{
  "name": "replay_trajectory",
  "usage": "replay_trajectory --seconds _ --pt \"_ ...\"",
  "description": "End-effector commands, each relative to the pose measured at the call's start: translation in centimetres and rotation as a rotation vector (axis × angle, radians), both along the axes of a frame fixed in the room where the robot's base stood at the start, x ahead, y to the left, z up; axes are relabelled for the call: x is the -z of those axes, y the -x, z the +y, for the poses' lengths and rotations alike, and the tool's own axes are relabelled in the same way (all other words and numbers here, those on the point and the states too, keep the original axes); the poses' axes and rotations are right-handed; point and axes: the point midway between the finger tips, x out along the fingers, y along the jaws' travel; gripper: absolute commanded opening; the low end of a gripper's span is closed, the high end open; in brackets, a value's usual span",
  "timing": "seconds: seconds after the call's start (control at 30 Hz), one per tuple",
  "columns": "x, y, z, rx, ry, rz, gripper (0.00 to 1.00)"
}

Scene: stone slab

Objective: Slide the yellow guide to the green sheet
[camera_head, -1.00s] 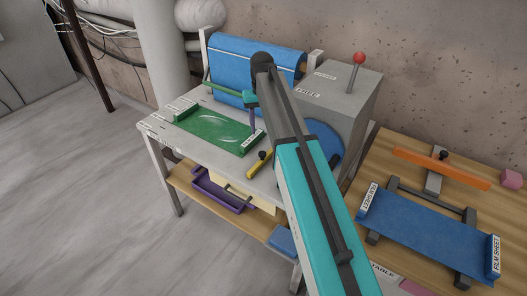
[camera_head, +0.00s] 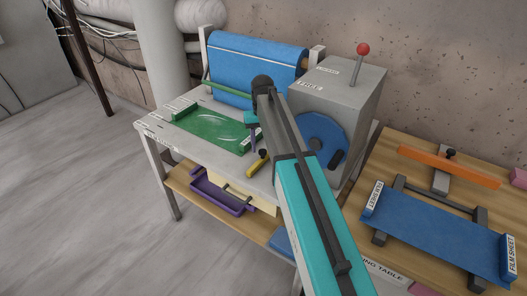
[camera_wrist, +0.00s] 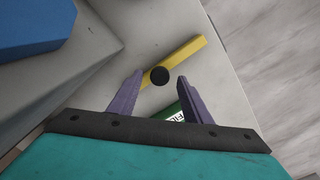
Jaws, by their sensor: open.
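The yellow guide (camera_head: 258,165) is a short bar with a black knob, lying on the grey table by its front edge, just right of the green sheet (camera_head: 207,130). The green sheet lies flat, with a raised green strip at each end. My gripper (camera_head: 254,143) is open above the table, close to the guide. In the wrist view my purple fingers (camera_wrist: 160,79) stand either side of the guide's black knob, with the yellow guide (camera_wrist: 187,60) crossing beyond them. I cannot tell whether the fingers are level with the knob. A green labelled strip shows partly between the fingers.
A grey box (camera_head: 338,95) with a red-knobbed lever and blue disc stands right of my arm. A blue roll (camera_head: 235,62) is behind the sheet. A wooden table (camera_head: 395,150) at right holds a blue film sheet and an orange bar. A purple tray (camera_head: 218,193) sits below.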

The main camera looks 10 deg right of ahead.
Motion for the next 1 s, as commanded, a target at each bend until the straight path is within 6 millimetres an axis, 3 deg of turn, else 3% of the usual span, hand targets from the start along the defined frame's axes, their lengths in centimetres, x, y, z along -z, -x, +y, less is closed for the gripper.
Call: replay_trajectory --seconds 0.2,0.57,0.6,0.87,1.0 --pt "1.47 -0.01 -0.05 0.001 0.0 -0.001 0.44" --pt "1.62 -0.01 -0.1 0.001 0.0 -0.001 0.44" --pt "1.62 -0.01 -0.1 0.001 0.0 -0.001 0.43" --pt "1.62 0.0 -0.13 0.002 0.0 0.0 0.0" --pt "1.61 -0.02 -0.14 0.002 0.0 0.0 0.0"
